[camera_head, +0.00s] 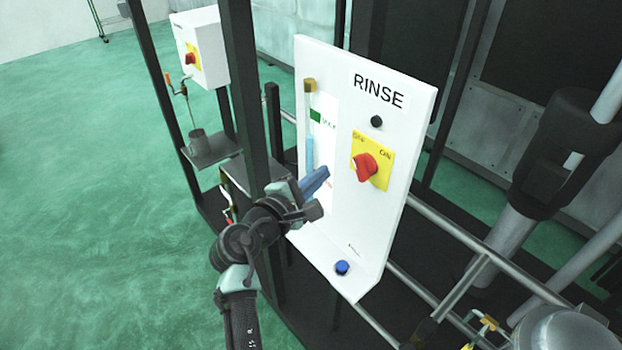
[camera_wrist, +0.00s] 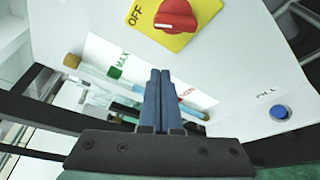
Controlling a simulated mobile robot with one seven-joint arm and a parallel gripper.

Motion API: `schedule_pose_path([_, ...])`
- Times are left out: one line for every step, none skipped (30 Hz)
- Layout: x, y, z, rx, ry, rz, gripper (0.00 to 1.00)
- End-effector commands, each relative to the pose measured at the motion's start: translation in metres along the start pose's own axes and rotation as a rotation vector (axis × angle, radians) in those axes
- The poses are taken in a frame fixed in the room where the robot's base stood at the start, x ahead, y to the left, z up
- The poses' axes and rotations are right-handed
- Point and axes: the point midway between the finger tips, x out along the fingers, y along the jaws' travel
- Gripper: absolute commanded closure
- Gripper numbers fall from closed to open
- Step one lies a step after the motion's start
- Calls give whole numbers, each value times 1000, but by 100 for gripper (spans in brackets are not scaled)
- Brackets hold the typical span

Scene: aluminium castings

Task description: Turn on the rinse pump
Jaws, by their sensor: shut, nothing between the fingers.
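A white panel (camera_head: 385,215) labelled RINSE carries a red rotary switch (camera_head: 366,166) on a yellow plate (camera_head: 383,146) marked OFF and ON. In the wrist view the red knob (camera_wrist: 175,15) sits at the top, on its yellow plate (camera_wrist: 197,38) with OFF at its left. My gripper (camera_head: 326,172) is shut and empty, in front of the panel and left of the knob, apart from it. In the wrist view its blue fingers (camera_wrist: 160,78) lie side by side below the knob, over the gauge area.
A sight tube with blue liquid (camera_head: 310,150) runs down the panel's left part. A blue button (camera_head: 342,267) sits on the lower ledge and a black knob (camera_head: 376,121) above the switch. Dark frame posts (camera_head: 240,80) stand left; another white switch box (camera_head: 200,45) is behind.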

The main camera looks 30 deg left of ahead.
Motion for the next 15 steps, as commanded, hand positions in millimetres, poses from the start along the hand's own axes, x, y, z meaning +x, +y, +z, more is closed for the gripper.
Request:
schedule_pose_path([9, 2, 1, -2, -2, 0, 100])
schedule_pose_path([13, 2, 2, -1, -2, 0, 100])
schedule_pose_path([20, 2, 2, -1, -3, -1, 100])
schedule_pose_path([24, 2, 2, -1, -2, -1, 100])
schedule_pose_path([29, 1, 2, -1, -3, -1, 100])
schedule_pose_path([35, 2, 2, -2, -3, 0, 100])
schedule_pose_path([39, 2, 2, -2, -3, 0, 100])
schedule_pose_path([43, 2, 2, -1, -3, 0, 100])
schedule_pose_path([48, 1, 2, -1, -2, -1, 100])
schedule_pose_path([45, 4, 8, 1, -1, -2, 100])
schedule_pose_path([42, 4, 13, 2, -1, -2, 100])
schedule_pose_path([40, 4, 18, 2, -1, -2, 100])
schedule_pose_path([39, 4, 22, 2, -1, -2, 100])
schedule_pose_path([38, 3, 25, 1, -2, -2, 100])
schedule_pose_path([36, 3, 28, 1, -1, -2, 100])
